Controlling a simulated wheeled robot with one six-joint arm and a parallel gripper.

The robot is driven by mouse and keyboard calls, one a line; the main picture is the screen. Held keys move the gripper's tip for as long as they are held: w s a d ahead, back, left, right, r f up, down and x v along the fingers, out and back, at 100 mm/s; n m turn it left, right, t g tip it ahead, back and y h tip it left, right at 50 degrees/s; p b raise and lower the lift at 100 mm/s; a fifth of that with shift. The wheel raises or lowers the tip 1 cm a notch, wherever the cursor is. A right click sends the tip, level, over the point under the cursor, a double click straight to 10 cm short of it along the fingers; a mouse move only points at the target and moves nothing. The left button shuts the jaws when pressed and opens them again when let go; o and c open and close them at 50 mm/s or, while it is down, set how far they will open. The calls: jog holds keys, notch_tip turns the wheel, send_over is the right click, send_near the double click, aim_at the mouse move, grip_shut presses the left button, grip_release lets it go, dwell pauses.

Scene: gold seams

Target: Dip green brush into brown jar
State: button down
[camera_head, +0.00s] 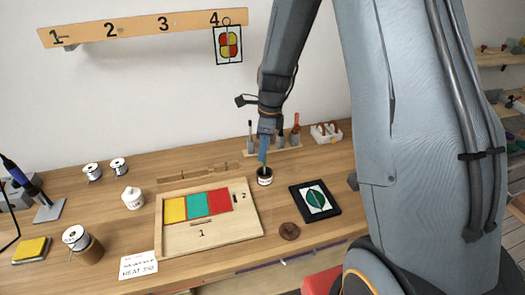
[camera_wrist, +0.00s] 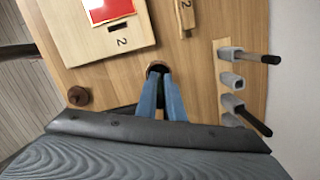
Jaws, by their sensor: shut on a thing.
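The jar (camera_head: 265,180) is small with a pale label and a dark top, and stands on the bench just behind the black-framed panel. In the wrist view the brown mouth of the jar (camera_wrist: 155,66) shows just beyond my fingertips. My gripper (camera_head: 263,158) points down right above the jar, its blue fingers shut on a thin brush. The brush is mostly hidden between the fingers; its colour is hard to tell. Its lower end seems to be at or in the jar's mouth. My gripper also fills the middle of the wrist view (camera_wrist: 160,82).
A brush rack (camera_head: 275,151) with several brushes stands behind the jar; it also shows at right in the wrist view (camera_wrist: 224,78). A wooden tray (camera_head: 240,226) with coloured glass lies left. A black-framed leaf panel (camera_head: 315,202) and a brown disc (camera_head: 289,231) lie in front.

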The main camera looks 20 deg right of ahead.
jog(key=shift+f, duration=0.55)
dwell(2.1)
notch_tip(320, 180, up, 6)
jog(key=p, duration=0.4)
dwell(0.5)
